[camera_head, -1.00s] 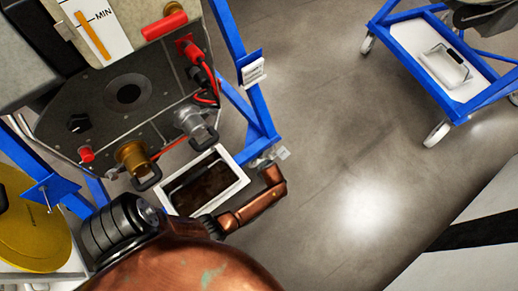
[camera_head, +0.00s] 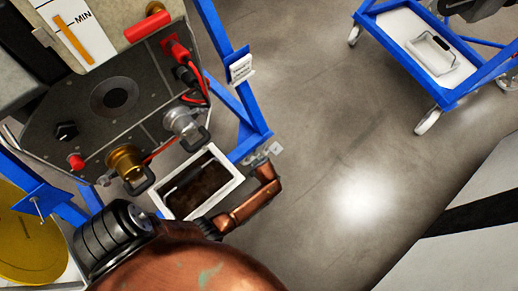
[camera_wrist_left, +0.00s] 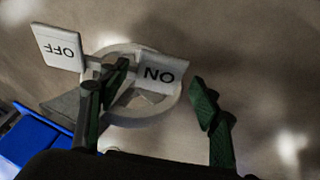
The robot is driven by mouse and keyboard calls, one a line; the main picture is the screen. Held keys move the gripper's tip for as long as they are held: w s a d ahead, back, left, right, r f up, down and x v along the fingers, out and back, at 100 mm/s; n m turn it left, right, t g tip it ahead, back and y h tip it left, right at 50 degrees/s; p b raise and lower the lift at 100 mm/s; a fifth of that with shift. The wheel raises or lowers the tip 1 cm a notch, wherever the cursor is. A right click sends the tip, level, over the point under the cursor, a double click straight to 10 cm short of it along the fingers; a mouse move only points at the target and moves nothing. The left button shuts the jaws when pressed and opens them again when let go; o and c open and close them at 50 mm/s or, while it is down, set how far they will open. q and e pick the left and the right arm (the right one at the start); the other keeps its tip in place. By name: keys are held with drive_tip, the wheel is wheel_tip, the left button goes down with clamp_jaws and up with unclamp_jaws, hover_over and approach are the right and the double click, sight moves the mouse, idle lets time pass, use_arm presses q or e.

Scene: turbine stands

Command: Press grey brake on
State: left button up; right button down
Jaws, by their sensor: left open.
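The grey brake shows in the left wrist view as two pale plates on a round caster. The ON plate (camera_wrist_left: 163,74) lies between my left gripper's fingers in the picture. The OFF plate (camera_wrist_left: 58,47) lies to the upper left. My left gripper (camera_wrist_left: 159,71) is open and empty, its left finger overlapping the stem between the plates. I cannot tell whether it touches. In the head view a small grey-white part (camera_head: 275,148) sits at the stand's lower corner, beside my copper arm, too small to read. My right gripper is not in view.
The blue stand (camera_head: 247,120) carries a grey panel (camera_head: 95,125) with a brass coupling (camera_head: 126,162), a silver coupling (camera_head: 182,122) and red cables. A white tray (camera_head: 235,178) sits below. A blue cart (camera_head: 447,97) stands upper right. Grey floor (camera_head: 330,140) lies clear between.

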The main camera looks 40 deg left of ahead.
use_arm(q)
drive_tip(key=v, duration=0.7)
drive_tip(key=shift+r, duration=0.1)
idle(0.4)
